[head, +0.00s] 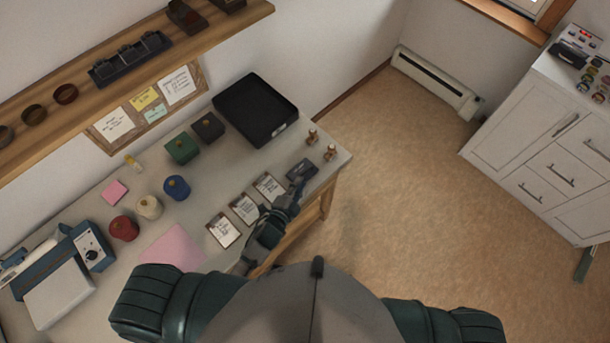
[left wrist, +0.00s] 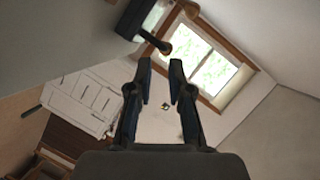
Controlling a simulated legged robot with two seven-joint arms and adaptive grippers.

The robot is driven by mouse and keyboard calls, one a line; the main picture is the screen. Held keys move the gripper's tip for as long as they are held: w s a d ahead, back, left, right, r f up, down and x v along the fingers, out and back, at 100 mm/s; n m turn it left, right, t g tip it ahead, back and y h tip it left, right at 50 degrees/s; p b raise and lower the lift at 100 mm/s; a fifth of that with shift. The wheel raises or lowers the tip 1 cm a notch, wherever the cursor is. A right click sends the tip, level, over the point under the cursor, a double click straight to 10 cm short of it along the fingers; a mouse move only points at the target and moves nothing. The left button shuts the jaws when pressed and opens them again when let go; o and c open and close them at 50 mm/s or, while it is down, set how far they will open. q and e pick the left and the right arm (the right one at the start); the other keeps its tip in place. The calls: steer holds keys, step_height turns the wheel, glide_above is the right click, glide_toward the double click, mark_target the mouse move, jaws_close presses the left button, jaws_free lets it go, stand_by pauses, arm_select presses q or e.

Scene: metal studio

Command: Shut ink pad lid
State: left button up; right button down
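A small dark ink pad (head: 303,169) lies near the right end of the desk, just beyond my left gripper (head: 293,192). The head view is too small to tell how its lid is set. In the left wrist view a dark, flat shape that looks like the ink pad (left wrist: 131,20) is at the top, partly cut off by the frame edge. My left gripper (left wrist: 161,72) shows two dark fingers apart with nothing between them. In the head view its tips are close to the ink pad's near side; contact cannot be told. My right gripper is out of view.
Two wooden-handled stamps (head: 330,153) stand right of the pad, near the desk edge. A black tray (head: 256,108) is behind. Several written cards (head: 245,208) lie left of the gripper. Green (head: 182,149) and dark (head: 208,126) boxes stand farther back. Floor (head: 400,190) is clear.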

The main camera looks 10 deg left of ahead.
arm_select(q)
steer(key=v, duration=0.6)
steer(key=shift+f, duration=0.1)
steer(key=shift+s, duration=0.1)
